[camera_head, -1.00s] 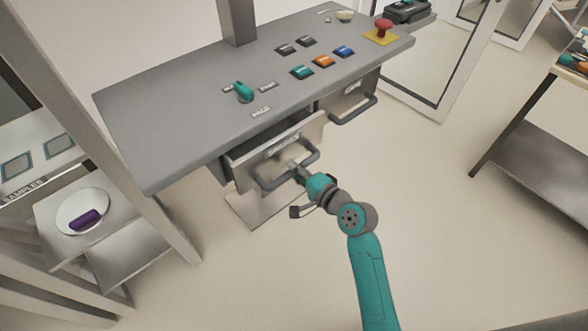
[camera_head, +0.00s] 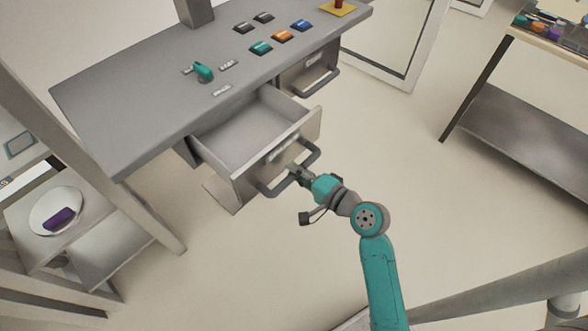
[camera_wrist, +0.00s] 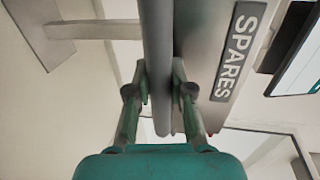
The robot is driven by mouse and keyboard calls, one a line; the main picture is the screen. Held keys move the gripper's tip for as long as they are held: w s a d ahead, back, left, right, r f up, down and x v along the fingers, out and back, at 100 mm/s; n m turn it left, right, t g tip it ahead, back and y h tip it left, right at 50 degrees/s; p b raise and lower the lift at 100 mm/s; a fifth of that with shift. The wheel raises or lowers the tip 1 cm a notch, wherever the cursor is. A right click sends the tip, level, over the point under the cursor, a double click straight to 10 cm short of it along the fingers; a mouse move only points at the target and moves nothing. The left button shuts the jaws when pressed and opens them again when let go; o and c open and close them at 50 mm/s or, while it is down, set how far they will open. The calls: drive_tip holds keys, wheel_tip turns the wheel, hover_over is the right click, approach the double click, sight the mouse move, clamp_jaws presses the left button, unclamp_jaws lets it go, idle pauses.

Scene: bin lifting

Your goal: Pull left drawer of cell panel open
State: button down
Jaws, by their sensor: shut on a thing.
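The cell panel (camera_head: 120,105) is a grey slanted desk with buttons and a teal knob on top. Its left drawer (camera_head: 222,168) is pulled well out, and its inside looks empty. The drawer front bears a grey bar handle (camera_head: 265,190). My gripper (camera_head: 300,175) is at the middle of this handle, in front of the drawer. In the wrist view, my gripper (camera_wrist: 160,82) has a finger on each side of the handle bar (camera_wrist: 158,45), shut on it. A label reading SPARES (camera_wrist: 231,52) shows on the drawer front beside the bar.
The shut right drawer (camera_head: 310,72) has its own handle. A post and shelf with a white plate (camera_head: 56,210) and purple object stand at left. A table (camera_head: 520,110) stands at right. The floor in front is clear.

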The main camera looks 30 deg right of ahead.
drive_tip(key=c, duration=1)
unclamp_jaws()
drive_tip(key=v, duration=1.2)
drive_tip(key=s+a+f+n+g+h, duration=0.2)
drive_tip(key=s+a+f+n+h, duration=0.25)
drive_tip(key=s+f, duration=0.55)
drive_tip(key=s+a+r+n, duration=0.1)
drive_tip(key=s+r+n, duration=0.2)
drive_tip(key=s, duration=0.1)
drive_tip(key=s+a+r+n+t, duration=0.1)
drive_tip(key=s+r+n, duration=0.2)
drive_tip(key=s, duration=0.2)
drive_tip(key=s+a+r+n, duration=0.1)
drive_tip(key=s+r+n, duration=0.3)
drive_tip(key=s, duration=0.1)
drive_tip(key=shift+t, duration=0.4)
